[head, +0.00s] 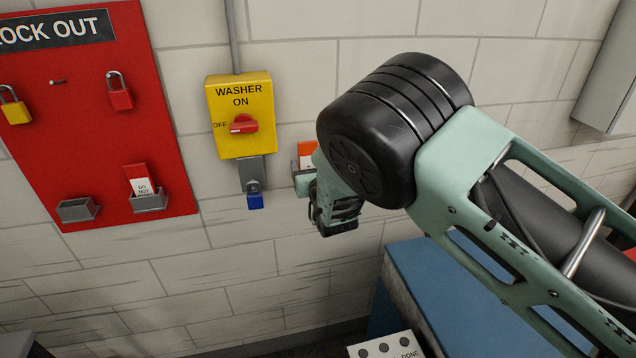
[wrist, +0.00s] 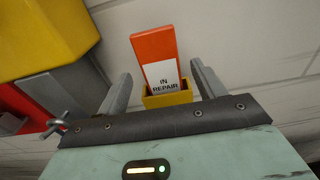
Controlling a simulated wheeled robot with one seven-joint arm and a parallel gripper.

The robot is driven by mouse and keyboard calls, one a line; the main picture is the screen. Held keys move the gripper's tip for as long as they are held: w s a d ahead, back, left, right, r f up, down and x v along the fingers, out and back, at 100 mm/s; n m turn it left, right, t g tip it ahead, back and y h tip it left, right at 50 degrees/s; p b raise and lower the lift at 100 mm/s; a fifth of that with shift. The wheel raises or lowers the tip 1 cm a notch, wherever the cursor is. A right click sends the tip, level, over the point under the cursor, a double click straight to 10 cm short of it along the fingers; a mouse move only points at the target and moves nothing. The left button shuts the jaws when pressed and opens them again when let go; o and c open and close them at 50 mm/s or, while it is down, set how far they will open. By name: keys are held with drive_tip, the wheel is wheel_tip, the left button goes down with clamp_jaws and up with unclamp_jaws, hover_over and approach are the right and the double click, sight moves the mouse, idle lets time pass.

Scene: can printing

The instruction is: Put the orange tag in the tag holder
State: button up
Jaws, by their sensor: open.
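The orange tag (wrist: 155,55), with a white label reading "IN REPAIR", stands upright in a small yellow holder (wrist: 168,99) on the wall in the wrist view. The holder's front hides the tag's lower end. In the head view only the tag's upper part (head: 307,153) shows, beside my wrist. My gripper (wrist: 160,72) is open, with one finger on each side of the tag and a visible gap on both sides. In the head view my arm hides the yellow holder.
A yellow "WASHER ON" switch box (head: 240,115) with a blue padlock (head: 255,200) hangs left of my gripper. Farther left, a red lockout board (head: 90,140) carries padlocks, an empty grey holder (head: 78,209) and a red tag (head: 137,176) in another grey holder. A blue surface (head: 420,275) lies below my arm.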

drive_tip(key=b+v, duration=0.2)
drive_tip(key=v, duration=0.6)
drive_tip(key=s+d+r+m+g+h, duration=0.1)
drive_tip(key=s+d+r+m+h, duration=0.15)
drive_tip(key=d+m+h, duration=0.8)
drive_tip(key=s+d+r+m+g+h, duration=0.1)
drive_tip(key=s+d+m+g, duration=0.55)
drive_tip(key=s+d, duration=0.2)
drive_tip(key=s+a+r+m+g+y, duration=0.1)
drive_tip(key=s+m+g+y, duration=0.2)
drive_tip(key=s+m, duration=0.4)
drive_tip(key=s+a+r+m+g+y, duration=0.1)
drive_tip(key=s+m+g+y, duration=0.3)
drive_tip(key=s, duration=1.6)
drive_tip(key=a+m+g, duration=0.1)
drive_tip(key=m+g, duration=0.1)
drive_tip(key=m, duration=0.1)
drive_tip(key=shift+s+r, duration=0.2)
drive_tip(key=shift+s, duration=0.1)
